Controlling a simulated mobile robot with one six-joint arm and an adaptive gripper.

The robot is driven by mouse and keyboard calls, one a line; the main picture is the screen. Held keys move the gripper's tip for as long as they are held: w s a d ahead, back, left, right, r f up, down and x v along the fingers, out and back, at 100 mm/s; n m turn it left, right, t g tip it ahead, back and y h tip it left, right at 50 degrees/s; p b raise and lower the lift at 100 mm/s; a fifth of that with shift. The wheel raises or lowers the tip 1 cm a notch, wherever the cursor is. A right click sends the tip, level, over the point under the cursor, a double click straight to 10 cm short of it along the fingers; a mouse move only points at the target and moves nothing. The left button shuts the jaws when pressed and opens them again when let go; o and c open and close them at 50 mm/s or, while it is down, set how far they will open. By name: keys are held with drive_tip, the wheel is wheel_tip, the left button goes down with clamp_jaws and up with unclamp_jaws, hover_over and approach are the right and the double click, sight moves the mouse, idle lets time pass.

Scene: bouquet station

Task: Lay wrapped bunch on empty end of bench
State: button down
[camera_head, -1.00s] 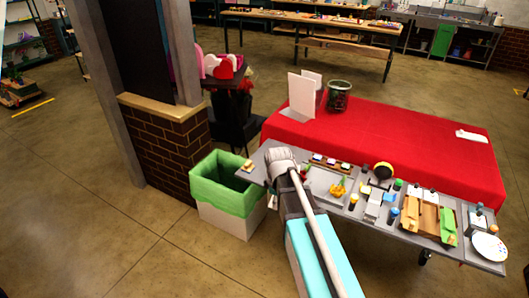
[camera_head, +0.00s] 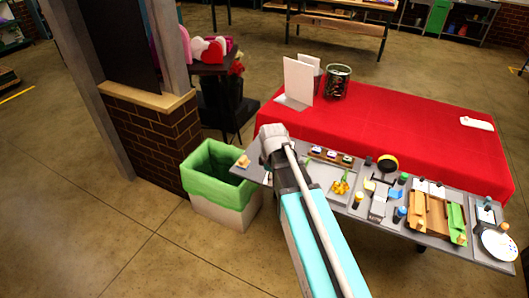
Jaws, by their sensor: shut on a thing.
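My arm reaches up from the bottom of the view over the left part of the grey bench (camera_head: 415,238). Its end joint is near the bench's left end, and my gripper is hidden behind it. I cannot make out a wrapped bunch. Loose yellow flowers with green stems (camera_head: 341,186) lie in a tray on the bench, right of my arm. The bench's left end is partly covered by my arm, with a small tan item (camera_head: 243,162) near its tip.
A bin with a green liner (camera_head: 212,178) stands left of the bench. A red-covered table (camera_head: 400,125) behind holds a white folded card (camera_head: 298,78), a dark green glass-like container (camera_head: 338,82) and a white item (camera_head: 477,123). Tools and a tan wooden holder (camera_head: 430,212) crowd the bench's right part.

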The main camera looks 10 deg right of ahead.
drive_tip(key=shift+w+a, duration=0.15)
drive_tip(key=shift+a, duration=0.05)
drive_tip(key=shift+w+f, duration=0.25)
drive_tip(key=shift+w, duration=0.25)
drive_tip(key=w+d+f+b, duration=0.1)
drive_tip(key=w+f+b, duration=0.2)
drive_tip(key=w, duration=0.6)
drive_tip(key=w+d+f+m+b, duration=0.1)
drive_tip(key=w+d+f+b, duration=0.1)
drive_tip(key=w, duration=0.7)
drive_tip(key=shift+w+d+f+b, duration=0.2)
drive_tip(key=shift+w+f+b, duration=0.15)
drive_tip(key=shift+f+b, duration=0.65)
drive_tip(key=shift+f+b, duration=3.95)
drive_tip(key=shift+b, duration=0.25)
drive_tip(key=shift+f, duration=0.25)
